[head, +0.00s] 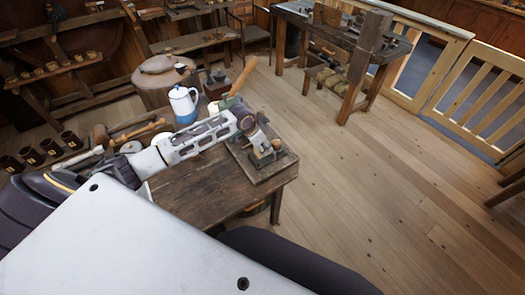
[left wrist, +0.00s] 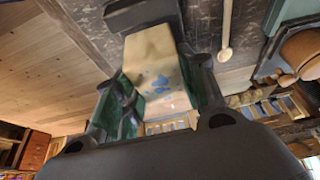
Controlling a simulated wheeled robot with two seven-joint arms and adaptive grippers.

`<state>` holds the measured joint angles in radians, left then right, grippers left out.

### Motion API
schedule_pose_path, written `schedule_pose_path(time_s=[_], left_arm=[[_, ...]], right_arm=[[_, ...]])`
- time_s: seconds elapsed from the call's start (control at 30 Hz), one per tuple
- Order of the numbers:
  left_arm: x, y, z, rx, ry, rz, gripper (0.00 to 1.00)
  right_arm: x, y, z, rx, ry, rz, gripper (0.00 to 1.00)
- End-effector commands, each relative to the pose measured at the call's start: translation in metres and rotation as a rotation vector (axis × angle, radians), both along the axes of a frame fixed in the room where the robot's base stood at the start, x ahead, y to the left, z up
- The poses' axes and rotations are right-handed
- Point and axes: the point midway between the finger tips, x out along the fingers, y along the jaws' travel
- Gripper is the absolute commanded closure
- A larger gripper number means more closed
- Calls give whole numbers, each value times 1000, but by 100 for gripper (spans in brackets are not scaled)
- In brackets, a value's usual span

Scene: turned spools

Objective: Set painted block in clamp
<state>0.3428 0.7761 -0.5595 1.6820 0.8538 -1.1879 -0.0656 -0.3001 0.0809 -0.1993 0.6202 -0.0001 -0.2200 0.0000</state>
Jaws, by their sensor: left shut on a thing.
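In the left wrist view, the painted block (left wrist: 152,62) is cream-coloured with blue painted marks. It sits between the two fingers of my left gripper (left wrist: 160,88), which is shut on it. In the head view, my left gripper (head: 263,146) is over a dark board at the right end of the table. The block is too small and covered there to pick out clearly. A dark bar (left wrist: 140,13) lies across the block's far end in the left wrist view, possibly part of the clamp; I cannot tell whether they touch. My right gripper is not in view.
The wooden table (head: 205,185) has a bare front part. Behind my left arm stand a blue-and-white pot (head: 184,104) and a dark grinder (head: 216,86). Several dark cups (head: 32,156) and wooden tools are at the left. Open floor (head: 370,185) lies to the right.

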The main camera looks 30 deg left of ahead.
Motion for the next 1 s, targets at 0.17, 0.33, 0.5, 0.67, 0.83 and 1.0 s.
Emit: schedule_pose_path(time_s=[0.17, 0.33, 0.5, 0.67, 0.83, 1.0], left_arm=[[0, 0, -19, -1, 2, 1, 89], [0, 0, -30, -1, 2, 1, 89], [0, 0, -31, 0, 0, 0, 89], [0, 0, -31, 0, 0, 0, 89], [0, 0, -33, 0, 0, 0, 52], [0, 0, -33, 1, 1, 0, 38]], right_arm=[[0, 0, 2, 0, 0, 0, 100], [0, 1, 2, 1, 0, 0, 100], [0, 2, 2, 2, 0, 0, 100], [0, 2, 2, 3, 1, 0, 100], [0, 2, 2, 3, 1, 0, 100], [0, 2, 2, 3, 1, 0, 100]])
